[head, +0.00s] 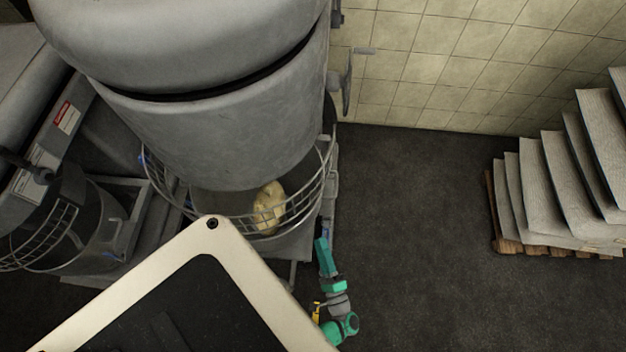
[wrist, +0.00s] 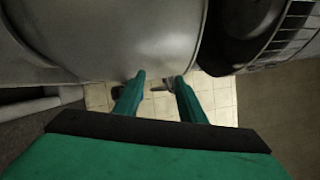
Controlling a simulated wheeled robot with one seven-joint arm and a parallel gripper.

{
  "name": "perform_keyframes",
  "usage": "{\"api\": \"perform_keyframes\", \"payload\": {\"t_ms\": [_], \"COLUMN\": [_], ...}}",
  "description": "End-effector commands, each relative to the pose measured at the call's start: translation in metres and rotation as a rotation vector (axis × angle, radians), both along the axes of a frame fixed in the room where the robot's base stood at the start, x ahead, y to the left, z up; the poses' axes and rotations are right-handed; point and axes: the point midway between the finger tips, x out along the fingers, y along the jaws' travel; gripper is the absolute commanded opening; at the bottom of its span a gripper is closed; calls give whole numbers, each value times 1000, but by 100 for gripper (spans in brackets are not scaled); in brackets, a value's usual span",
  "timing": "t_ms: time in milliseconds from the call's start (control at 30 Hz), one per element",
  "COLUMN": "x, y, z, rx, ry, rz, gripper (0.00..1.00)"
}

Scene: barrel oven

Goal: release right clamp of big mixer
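The big mixer (head: 215,120) is a large grey machine with a wire guard (head: 315,190) around its bowl. A pale lump (head: 268,205) shows inside the guard. My green arm reaches up along the mixer's right side, and my gripper (head: 322,245) is low beside the bowl in the head view. In the wrist view, my gripper (wrist: 158,78) has its two green fingers apart, pointing along a rounded grey bowl surface (wrist: 110,40). A small grey piece (wrist: 170,82) shows by the right fingertip; I cannot tell whether it is the right clamp or whether it touches.
A smaller mixer with a wire guard (head: 40,235) stands at the left. A pallet with stacked sacks (head: 555,180) is at the far right. The dark floor (head: 420,250) between the mixer and the pallet is clear. A tiled wall (head: 450,60) closes the back.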

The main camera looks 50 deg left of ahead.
Motion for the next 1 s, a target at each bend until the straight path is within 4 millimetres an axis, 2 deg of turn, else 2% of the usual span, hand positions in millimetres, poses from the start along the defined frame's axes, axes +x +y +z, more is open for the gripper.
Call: {"api": "perform_keyframes", "payload": {"t_ms": [100, 300, 500, 700, 1000], "x": [-13, -47, -72, -83, -85], "y": [-8, -28, -42, -50, -50], "z": [13, 30, 43, 49, 50], "rx": [-1, -2, -1, -1, -1], "ry": [0, 1, 1, 1, 1], "rz": [-3, -2, -2, -1, -1], "gripper": [37, 37, 37, 37, 37]}}
